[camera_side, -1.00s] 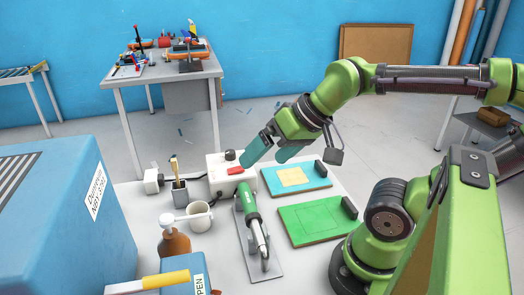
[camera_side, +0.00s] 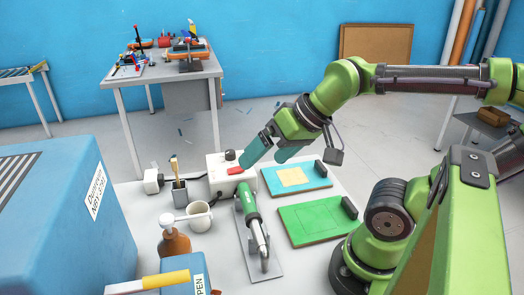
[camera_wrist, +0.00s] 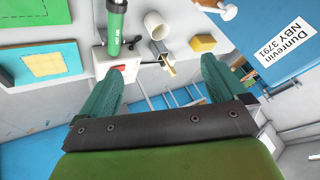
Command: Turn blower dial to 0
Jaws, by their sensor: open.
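The blower unit is a white box (camera_side: 215,184) on the white table, with a dark dial (camera_side: 231,155) on top and a red switch (camera_side: 236,170) at its front edge. A green hot-air tool (camera_side: 249,205) lies in front of it. My gripper (camera_side: 263,161) is open and empty, just right of the dial, with one teal finger close to the box. I cannot tell whether it touches. In the wrist view, the box (camera_wrist: 100,59) is partly behind the left finger of my gripper (camera_wrist: 162,66); the dial is hidden or unclear. Its setting is unreadable.
Blue and green boards (camera_side: 316,222) lie right of the tool. A white mug (camera_side: 200,219), a brush holder (camera_side: 180,192) and a brown bottle (camera_side: 174,245) stand to the left. A large blue box (camera_side: 62,220) blocks the front left.

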